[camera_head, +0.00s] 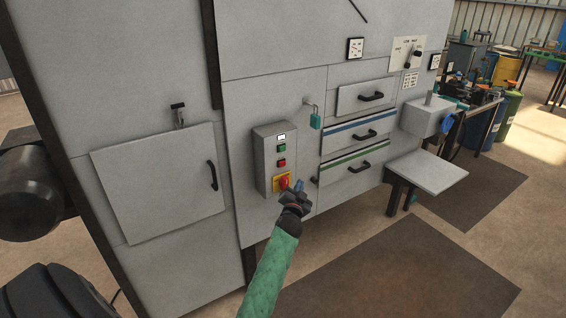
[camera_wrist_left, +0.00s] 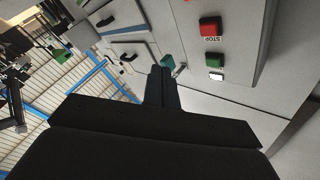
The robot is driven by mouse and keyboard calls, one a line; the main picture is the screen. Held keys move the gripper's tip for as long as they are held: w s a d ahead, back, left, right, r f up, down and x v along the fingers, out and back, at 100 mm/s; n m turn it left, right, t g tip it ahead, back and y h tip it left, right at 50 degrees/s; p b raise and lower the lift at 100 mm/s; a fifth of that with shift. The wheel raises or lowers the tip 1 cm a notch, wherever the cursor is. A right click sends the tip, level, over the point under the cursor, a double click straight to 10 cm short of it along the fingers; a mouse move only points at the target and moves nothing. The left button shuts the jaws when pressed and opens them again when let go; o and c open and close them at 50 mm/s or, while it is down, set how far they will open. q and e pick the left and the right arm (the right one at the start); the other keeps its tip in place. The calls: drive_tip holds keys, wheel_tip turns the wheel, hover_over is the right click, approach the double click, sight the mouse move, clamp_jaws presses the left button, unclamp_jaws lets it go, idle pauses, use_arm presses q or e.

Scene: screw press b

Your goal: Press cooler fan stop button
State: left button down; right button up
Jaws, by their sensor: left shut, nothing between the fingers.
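A grey control box (camera_head: 263,160) is fixed to the machine's front. My left gripper (camera_head: 299,186) is shut and empty, just right of the box near the rotary switch. Its closed fingers (camera_wrist_left: 162,74) show in the left wrist view, apart from the buttons. My right gripper is not in view.
Drawers with black handles (camera_head: 371,97) are further right. A cabinet door (camera_head: 160,185) is at left. A grey shelf (camera_head: 428,172) juts out at right. The floor in front is clear.

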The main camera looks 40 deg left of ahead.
sight(283, 164)
use_arm(q)
drive_tip(key=shift+w+a+r+t, duration=0.3)
drive_tip(key=shift+w+r, duration=0.1)
drive_tip(key=shift+r, duration=0.1)
drive_tip(key=w+a, duration=0.3)
drive_tip(key=a, duration=0.5)
drive_tip(key=shift+w, duration=0.2)
idle(0.9)
drive_tip(key=shift+a, duration=0.1)
idle(1.1)
drive_tip(key=shift+w+a, duration=0.15)
drive_tip(key=shift+a, duration=0.15)
